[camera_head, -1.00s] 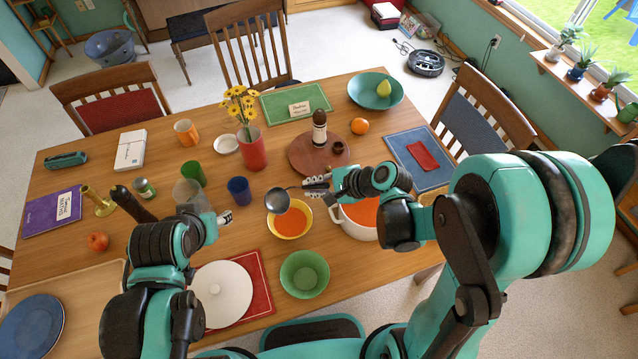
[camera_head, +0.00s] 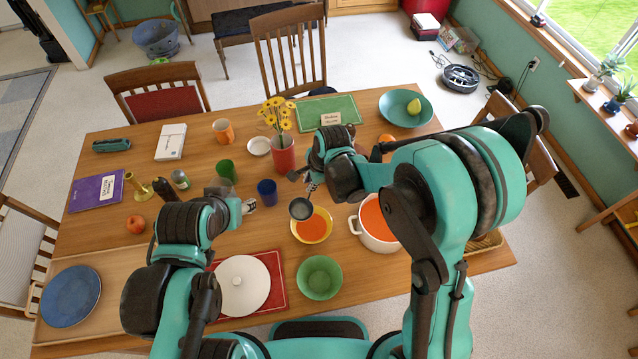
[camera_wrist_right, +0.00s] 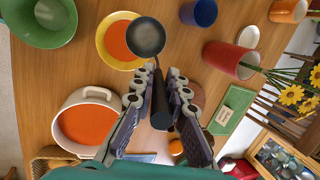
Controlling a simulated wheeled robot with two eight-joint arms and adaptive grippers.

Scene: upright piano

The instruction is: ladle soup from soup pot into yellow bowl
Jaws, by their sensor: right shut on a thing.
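My right gripper (camera_head: 312,187) is shut on the handle of a dark ladle (camera_head: 300,208). In the right wrist view, the handle runs between the fingers (camera_wrist_right: 160,82), and the ladle's round head (camera_wrist_right: 146,37) overlaps the edge of the yellow bowl (camera_wrist_right: 104,52). I see no soup in the ladle head. The yellow bowl (camera_head: 327,231) holds orange soup. The white soup pot (camera_head: 356,227) stands open to its right, with orange soup inside; it also shows in the right wrist view (camera_wrist_right: 72,101). My left gripper (camera_head: 248,206) hovers left of the blue cup; its jaw state is unclear.
A green bowl (camera_head: 320,278) stands in front of the yellow bowl. A blue cup (camera_head: 267,192), green cup (camera_head: 227,171) and red vase (camera_head: 284,157) with flowers stand behind.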

